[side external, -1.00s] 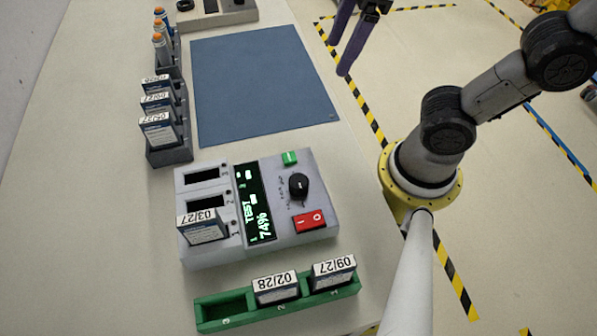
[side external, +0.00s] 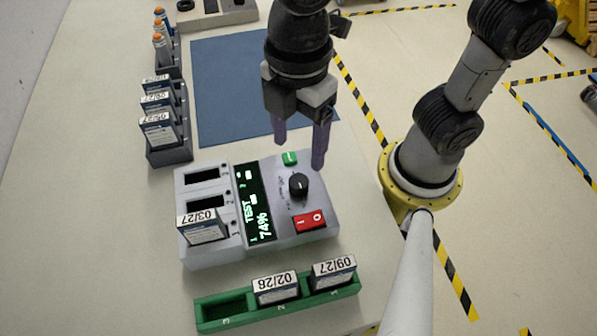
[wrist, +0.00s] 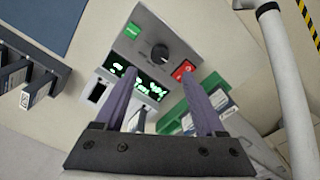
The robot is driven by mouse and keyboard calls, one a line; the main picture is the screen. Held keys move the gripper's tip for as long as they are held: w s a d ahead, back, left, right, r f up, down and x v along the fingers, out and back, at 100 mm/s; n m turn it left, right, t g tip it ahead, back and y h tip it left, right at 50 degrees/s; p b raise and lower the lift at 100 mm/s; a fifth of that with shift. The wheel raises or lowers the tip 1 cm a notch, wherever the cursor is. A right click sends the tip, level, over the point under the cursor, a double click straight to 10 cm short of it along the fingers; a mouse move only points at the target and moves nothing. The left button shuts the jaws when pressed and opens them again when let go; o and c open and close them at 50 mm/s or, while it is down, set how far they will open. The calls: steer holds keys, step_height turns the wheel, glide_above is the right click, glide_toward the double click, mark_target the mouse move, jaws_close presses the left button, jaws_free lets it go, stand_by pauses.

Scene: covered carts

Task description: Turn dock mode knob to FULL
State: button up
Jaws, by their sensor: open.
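The dock (side external: 277,247) is a grey box on the table with a lit display (side external: 254,201) reading TEST and 74%. Its black mode knob (side external: 298,184) sits between a green button (side external: 289,158) and a red rocker switch (side external: 310,219); the labels around it are too small to read. The knob also shows in the wrist view (wrist: 159,52). My gripper (side external: 299,154) is open and empty, with its purple fingers apart above the far edge of the dock, near the green button. The fingers do not touch the knob. In the wrist view my fingers (wrist: 162,81) frame the display.
A battery labelled 03/27 (side external: 203,226) stands in a dock slot. A green holder (side external: 226,308) with two batteries is in front. A dark rack of batteries (side external: 170,154) is at left. The blue mat (side external: 222,90) behind is bare.

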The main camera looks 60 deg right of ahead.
mark_target(298, 180)
step_height(298, 180, down, 9)
steer(key=shift+r, duration=0.15)
steer(key=shift+c, duration=0.4)
jaws_close()
